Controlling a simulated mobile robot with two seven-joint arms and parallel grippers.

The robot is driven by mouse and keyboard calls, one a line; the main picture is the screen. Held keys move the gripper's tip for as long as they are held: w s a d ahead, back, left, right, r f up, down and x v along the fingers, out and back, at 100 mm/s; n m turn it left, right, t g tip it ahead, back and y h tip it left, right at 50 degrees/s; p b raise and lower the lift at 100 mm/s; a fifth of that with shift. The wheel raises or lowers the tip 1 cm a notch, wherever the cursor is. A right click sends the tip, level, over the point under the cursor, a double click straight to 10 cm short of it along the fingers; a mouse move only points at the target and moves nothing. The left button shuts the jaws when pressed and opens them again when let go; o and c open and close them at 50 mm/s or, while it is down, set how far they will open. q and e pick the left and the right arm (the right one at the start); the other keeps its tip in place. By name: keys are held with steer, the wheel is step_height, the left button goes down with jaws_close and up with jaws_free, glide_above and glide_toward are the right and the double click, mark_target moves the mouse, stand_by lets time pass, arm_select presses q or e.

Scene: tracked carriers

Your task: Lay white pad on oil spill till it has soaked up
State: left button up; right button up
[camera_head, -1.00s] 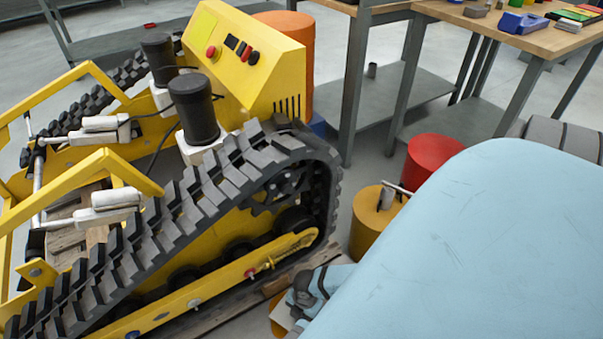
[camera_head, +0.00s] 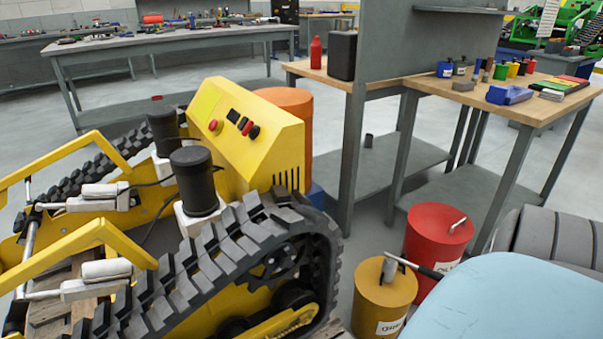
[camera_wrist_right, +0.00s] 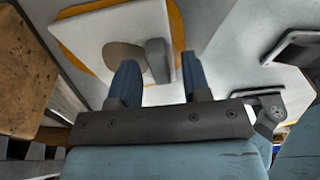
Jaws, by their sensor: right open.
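The white pad (camera_wrist_right: 90,38) lies flat over the amber oil spill (camera_wrist_right: 178,22) in the right wrist view. A tan-brown round patch is on the pad's middle, beside an upright grey tab. My right gripper (camera_wrist_right: 157,62) is open over the pad, with its blue fingers apart on either side of the tab and not closed on it. The pad, the spill and my right gripper are out of the head view. My left gripper is not in view.
The yellow tracked carrier (camera_head: 232,125) fills the left of the head view. A yellow drum (camera_head: 382,300) and a red drum (camera_head: 432,238) stand right of it. Behind is a wood-topped workbench (camera_head: 520,100) with small containers. Grey floor shows between them.

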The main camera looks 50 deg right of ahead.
steer(key=r, duration=0.1)
steer(key=r+p, duration=0.1)
steer(key=r, duration=0.1)
steer(key=shift+d+r+p, duration=0.25)
steer(key=shift+p, duration=0.1)
steer(key=r, duration=0.1)
steer(key=r+p, duration=0.2)
steer(key=shift+d+r, duration=0.25)
steer(key=shift+r, duration=0.15)
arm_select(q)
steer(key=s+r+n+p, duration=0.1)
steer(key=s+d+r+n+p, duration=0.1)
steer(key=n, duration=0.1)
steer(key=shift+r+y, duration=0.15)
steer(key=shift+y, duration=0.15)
arm_select(e)
steer(key=r, duration=0.4)
steer(key=shift+d+r, duration=0.2)
steer(key=shift+d, duration=0.15)
steer(key=shift+w, duration=0.1)
